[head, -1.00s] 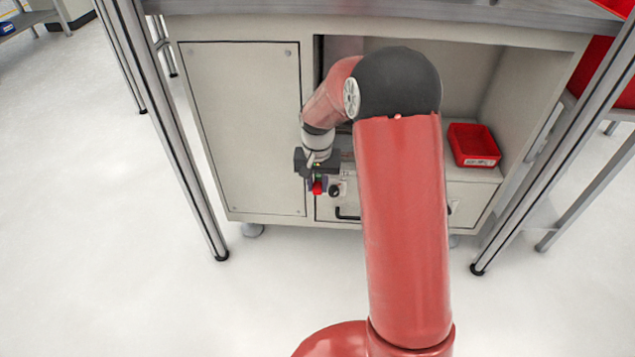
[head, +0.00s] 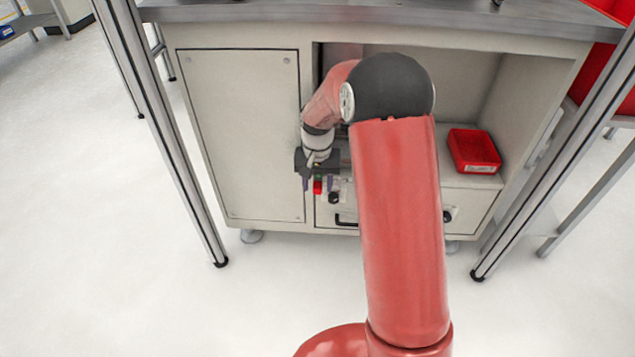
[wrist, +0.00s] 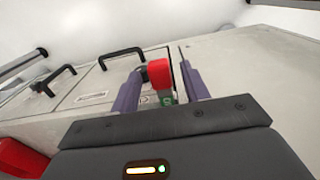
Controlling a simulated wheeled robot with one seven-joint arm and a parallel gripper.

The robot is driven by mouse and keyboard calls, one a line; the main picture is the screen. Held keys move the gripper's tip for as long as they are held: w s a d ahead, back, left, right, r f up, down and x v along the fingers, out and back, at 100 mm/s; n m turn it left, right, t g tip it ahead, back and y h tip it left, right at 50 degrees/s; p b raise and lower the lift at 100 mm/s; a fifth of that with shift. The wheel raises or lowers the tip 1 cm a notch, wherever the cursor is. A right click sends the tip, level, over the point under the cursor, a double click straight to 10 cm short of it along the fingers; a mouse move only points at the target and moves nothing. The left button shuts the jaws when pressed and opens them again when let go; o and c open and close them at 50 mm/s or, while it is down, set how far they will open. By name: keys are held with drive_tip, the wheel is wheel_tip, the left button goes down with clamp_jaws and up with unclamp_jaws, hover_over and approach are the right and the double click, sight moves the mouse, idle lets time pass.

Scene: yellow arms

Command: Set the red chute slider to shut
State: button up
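The red chute slider (head: 317,187) is on the front of the cabinet, left of a black knob (head: 333,197). In the wrist view my gripper (wrist: 161,66) is open, with gaps beside the slider. A small green label (wrist: 167,98) shows below the slider. I cannot tell the slider's setting.
The cabinet's closed door (head: 240,135) is to the left. A drawer with a black handle (head: 345,219) is just below the knob. A red bin (head: 474,150) sits on the open shelf at right. Metal posts (head: 165,140) stand at both sides. My arm hides part of the cabinet.

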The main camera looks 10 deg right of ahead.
wheel_tip(320, 180, up, 8)
drive_tip(key=shift+f+p, duration=0.1)
drive_tip(key=shift+p, duration=0.3)
idle(0.3)
